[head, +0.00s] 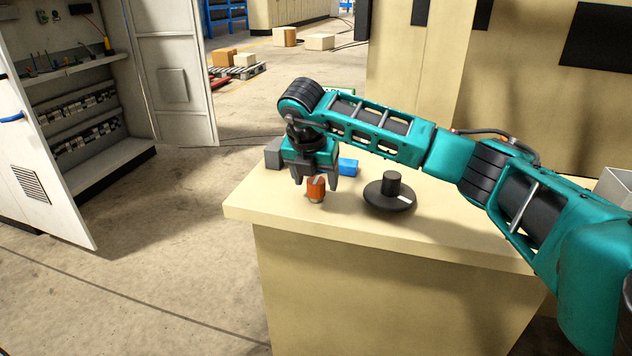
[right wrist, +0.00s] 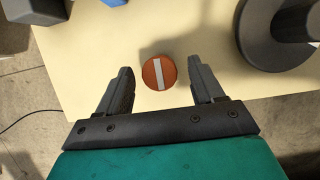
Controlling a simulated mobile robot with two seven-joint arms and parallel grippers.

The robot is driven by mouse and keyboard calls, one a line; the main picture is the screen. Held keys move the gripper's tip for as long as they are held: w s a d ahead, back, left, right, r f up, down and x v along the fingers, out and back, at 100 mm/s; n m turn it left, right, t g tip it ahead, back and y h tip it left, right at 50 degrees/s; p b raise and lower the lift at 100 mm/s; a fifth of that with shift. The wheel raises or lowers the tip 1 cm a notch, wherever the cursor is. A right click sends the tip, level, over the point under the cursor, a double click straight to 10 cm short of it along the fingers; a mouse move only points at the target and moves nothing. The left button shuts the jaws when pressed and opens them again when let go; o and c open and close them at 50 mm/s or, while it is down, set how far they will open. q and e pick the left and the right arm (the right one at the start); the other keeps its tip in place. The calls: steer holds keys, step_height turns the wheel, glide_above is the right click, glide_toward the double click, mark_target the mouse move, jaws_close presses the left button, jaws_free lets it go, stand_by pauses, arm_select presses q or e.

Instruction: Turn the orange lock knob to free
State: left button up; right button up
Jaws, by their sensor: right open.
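The orange lock knob (head: 316,187) stands upright on the tan bench top near its left front corner. In the right wrist view the knob (right wrist: 159,73) shows a round top with a white bar running nearly along the picture's vertical. My right gripper (head: 315,180) is open above the knob, with one finger on each side. In the right wrist view the right gripper's fingertips (right wrist: 162,72) are apart from the knob, with gaps on both sides. My left gripper is not in view.
A black dial with a white mark (head: 376,197) sits just right of the knob. A blue block (head: 348,167) and a grey block (head: 273,153) lie behind. The bench's front edge (head: 400,251) is close. An open electrical cabinet (head: 150,90) stands at left.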

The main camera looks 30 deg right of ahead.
steer(key=shift+x, duration=0.75)
steer(key=shift+c, duration=0.4)
steer(key=c, duration=1)
